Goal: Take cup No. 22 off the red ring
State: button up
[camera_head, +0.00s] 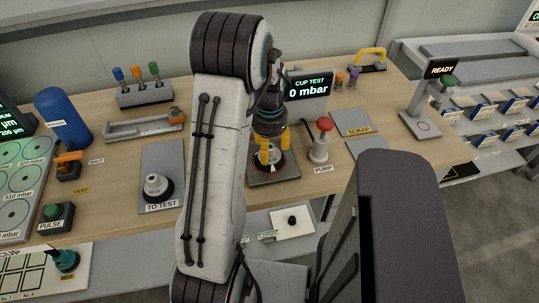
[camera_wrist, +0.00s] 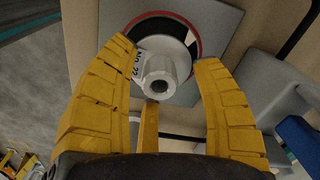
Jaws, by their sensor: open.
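Cup No. 22 (camera_wrist: 158,76) is a pale suction cup with a round hollow neck; its number shows in the wrist view. It sits on the red ring (camera_wrist: 196,46), which has a black band inside it and lies on a grey plate (camera_wrist: 222,18). My gripper (camera_wrist: 165,55) has yellow fingers, open on either side of the cup, with clear gaps at the neck. In the head view my gripper (camera_head: 271,142) points down over the ring's plate (camera_head: 272,181), below the CUP TEST display, and partly hides the cup.
Another cup (camera_head: 157,186) stands on the TO TEST plate (camera_head: 163,157) to the left. The red-topped PUMP button (camera_head: 321,140) stands close to the right of my gripper. The CUP TEST display (camera_head: 308,87), reading 0 mbar, is behind. The SCRAP plate (camera_head: 354,122) looks empty.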

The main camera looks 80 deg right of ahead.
jog(key=shift+c, duration=0.3)
grip_shut()
dwell(0.3)
